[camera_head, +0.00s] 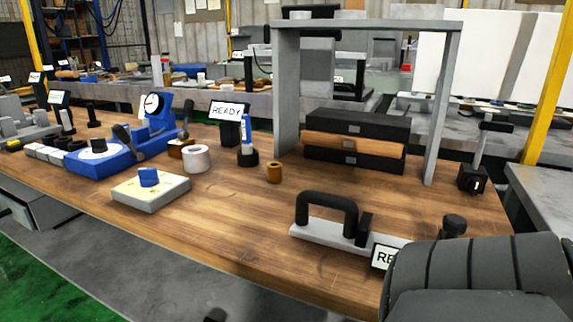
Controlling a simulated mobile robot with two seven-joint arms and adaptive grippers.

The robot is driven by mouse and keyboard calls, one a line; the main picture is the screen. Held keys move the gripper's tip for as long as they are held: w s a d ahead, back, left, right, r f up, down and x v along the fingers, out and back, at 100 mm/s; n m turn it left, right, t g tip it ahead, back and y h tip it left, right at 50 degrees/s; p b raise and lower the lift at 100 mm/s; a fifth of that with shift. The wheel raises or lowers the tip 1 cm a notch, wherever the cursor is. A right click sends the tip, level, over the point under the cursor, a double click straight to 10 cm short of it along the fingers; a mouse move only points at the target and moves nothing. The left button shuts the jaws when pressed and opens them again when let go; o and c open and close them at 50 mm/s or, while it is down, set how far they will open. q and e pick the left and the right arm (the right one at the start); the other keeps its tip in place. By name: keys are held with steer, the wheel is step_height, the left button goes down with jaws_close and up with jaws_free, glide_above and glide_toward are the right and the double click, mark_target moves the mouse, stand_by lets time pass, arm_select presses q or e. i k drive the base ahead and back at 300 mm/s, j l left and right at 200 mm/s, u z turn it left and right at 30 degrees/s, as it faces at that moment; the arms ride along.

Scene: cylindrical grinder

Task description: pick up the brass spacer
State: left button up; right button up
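The brass spacer (274,172) is a small brass-coloured cylinder. It stands upright on the wooden bench top (235,215), near the middle of the head view, in front of the left leg of a grey frame. Nothing touches it. A second, darker brass-coloured piece (176,152) sits farther left, partly hidden behind a white ring. Neither of my grippers shows in the head view. A large dark grey rounded part at the bottom right looks like my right arm.
A white ring (196,159) and a black stand with a blue-and-white item (247,150) are left of the spacer. A grey frame (286,95) stands over stacked black and wooden blocks (355,142). A black-handled plate (325,220) lies in front. Bench between is clear.

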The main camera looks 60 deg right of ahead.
mark_target(275, 168)
steer(key=i+j+z, duration=0.1)
steer(key=i+z, duration=0.15)
steer(key=z, duration=0.15)
steer(key=i+j+z, duration=0.2)
steer(key=z, duration=0.25)
steer(key=i+j+z, duration=0.25)
steer(key=z, duration=0.15)
steer(key=j, duration=0.05)
